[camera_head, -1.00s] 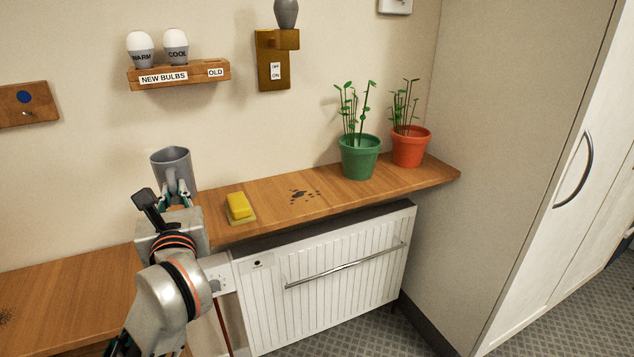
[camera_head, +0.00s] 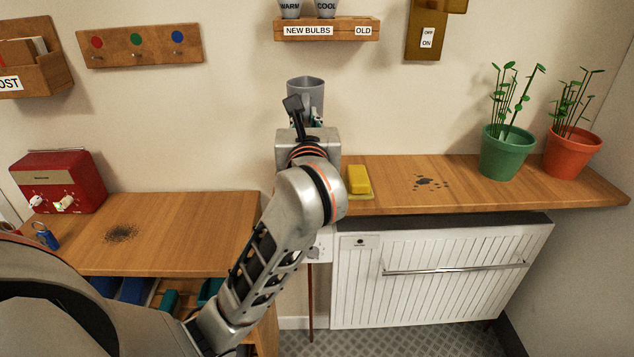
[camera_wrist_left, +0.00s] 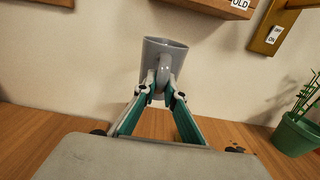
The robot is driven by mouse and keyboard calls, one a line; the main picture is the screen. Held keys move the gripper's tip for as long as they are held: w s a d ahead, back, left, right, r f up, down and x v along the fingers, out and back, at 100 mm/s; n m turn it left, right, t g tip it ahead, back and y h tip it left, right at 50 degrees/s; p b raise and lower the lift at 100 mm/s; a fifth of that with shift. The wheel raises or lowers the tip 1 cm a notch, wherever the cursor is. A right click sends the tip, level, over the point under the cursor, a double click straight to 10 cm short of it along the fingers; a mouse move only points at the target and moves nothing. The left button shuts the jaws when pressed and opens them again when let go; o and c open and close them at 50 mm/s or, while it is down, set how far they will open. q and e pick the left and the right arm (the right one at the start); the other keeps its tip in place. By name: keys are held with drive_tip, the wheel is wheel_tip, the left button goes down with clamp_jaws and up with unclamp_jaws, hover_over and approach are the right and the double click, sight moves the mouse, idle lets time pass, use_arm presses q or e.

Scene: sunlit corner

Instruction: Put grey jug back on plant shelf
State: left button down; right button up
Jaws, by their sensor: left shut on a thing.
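The grey jug (camera_head: 306,92) is held up near the wall, above the left end of the plant shelf (camera_head: 390,196). My left gripper (camera_head: 316,122) is shut on it; my own wrist hides most of the fingers and the jug's lower part in the head view. In the left wrist view the jug (camera_wrist_left: 160,60) looks slightly tilted, and the fingers of the left gripper (camera_wrist_left: 162,92) close on its handle. The shelf carries a green pot (camera_head: 502,152) and an orange pot (camera_head: 571,153) with plants at its right. My right gripper is not in view.
A yellow sponge (camera_head: 357,179) lies just right of my wrist. Dark specks (camera_head: 430,183) mark the shelf between sponge and pots. A white radiator (camera_head: 450,268) is below. The bulb rack (camera_head: 335,30) hangs above. A red radio (camera_head: 60,181) stands on the left bench (camera_head: 190,230).

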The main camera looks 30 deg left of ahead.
use_arm(q)
wheel_tip(320, 180, down, 14)
drive_tip(key=b, duration=0.3)
drive_tip(key=shift+f, duration=0.45)
drive_tip(key=shift+f+b, duration=0.15)
drive_tip(key=shift+b, duration=0.15)
drive_tip(key=c, duration=2.1)
unclamp_jaws()
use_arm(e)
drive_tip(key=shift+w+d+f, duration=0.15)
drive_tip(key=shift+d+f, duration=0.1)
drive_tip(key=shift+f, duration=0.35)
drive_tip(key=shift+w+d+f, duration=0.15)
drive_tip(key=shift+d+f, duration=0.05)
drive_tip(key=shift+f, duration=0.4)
